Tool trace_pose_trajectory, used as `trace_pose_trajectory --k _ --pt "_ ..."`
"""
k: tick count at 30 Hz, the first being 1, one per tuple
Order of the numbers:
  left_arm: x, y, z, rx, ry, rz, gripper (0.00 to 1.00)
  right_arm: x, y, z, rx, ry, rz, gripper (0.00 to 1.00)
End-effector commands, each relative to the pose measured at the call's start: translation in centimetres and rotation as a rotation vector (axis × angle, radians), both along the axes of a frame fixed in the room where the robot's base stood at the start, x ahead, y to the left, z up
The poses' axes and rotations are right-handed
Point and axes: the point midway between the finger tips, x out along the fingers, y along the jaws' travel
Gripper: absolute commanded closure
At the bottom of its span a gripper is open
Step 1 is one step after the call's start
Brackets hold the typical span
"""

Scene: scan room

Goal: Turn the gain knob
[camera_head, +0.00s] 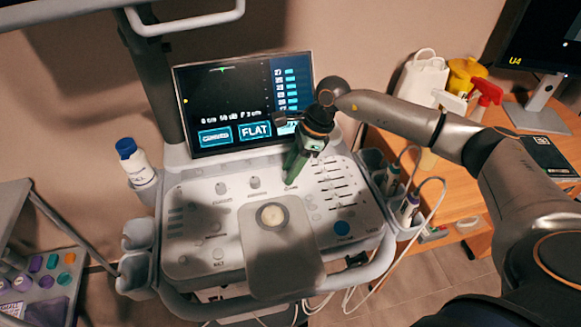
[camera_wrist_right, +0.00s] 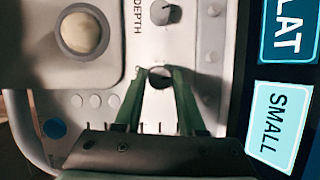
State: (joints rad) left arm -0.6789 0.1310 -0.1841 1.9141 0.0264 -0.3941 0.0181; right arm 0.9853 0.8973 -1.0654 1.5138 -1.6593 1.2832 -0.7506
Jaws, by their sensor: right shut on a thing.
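My right gripper (camera_head: 291,180) reaches down from the right onto the upper part of the grey ultrasound console (camera_head: 186,255). Its green fingers are shut on a small round dark knob, with one finger on each side, as the right wrist view shows for the knob (camera_wrist_right: 160,77) and the gripper (camera_wrist_right: 159,74). I cannot read a label for this knob. In the head view the fingers hide it. Another knob (camera_wrist_right: 167,13) marked DEPTH stands beside it, and also shows in the head view (camera_head: 254,182). A third knob (camera_head: 221,188) is further left. My left gripper is out of view.
A lit screen (camera_head: 228,85) stands just behind the panel, close to my right gripper. Sliders (camera_head: 335,190) lie right of it. A trackball (camera_head: 271,215) sits on the front pad. Probes with cables (camera_head: 407,210) hang at the right. A bottle (camera_head: 136,160) stands at the left.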

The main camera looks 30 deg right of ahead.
Motion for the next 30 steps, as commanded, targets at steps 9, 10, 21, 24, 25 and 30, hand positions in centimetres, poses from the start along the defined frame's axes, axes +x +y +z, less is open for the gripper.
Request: trace_pose_trajectory --k 9,10,21,24,25,30 --pt "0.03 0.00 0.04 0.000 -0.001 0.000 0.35 -0.14 0.06 0.05 0.001 -0.001 -0.216 1.00" --pt "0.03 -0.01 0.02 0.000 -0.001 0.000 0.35 -0.13 0.06 0.05 0.000 -0.002 -0.233 1.00" --pt "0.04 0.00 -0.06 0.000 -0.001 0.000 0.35 -0.16 0.07 0.07 0.000 -0.002 -0.368 1.00" --pt "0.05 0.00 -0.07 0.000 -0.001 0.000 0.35 -0.15 0.06 0.08 0.000 -0.002 -0.378 1.00" --pt "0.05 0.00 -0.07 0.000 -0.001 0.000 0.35 -0.15 0.06 0.08 0.000 -0.001 -0.379 1.00" --pt "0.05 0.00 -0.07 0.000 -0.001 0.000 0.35 -0.14 0.06 0.09 0.000 -0.001 -0.381 1.00"
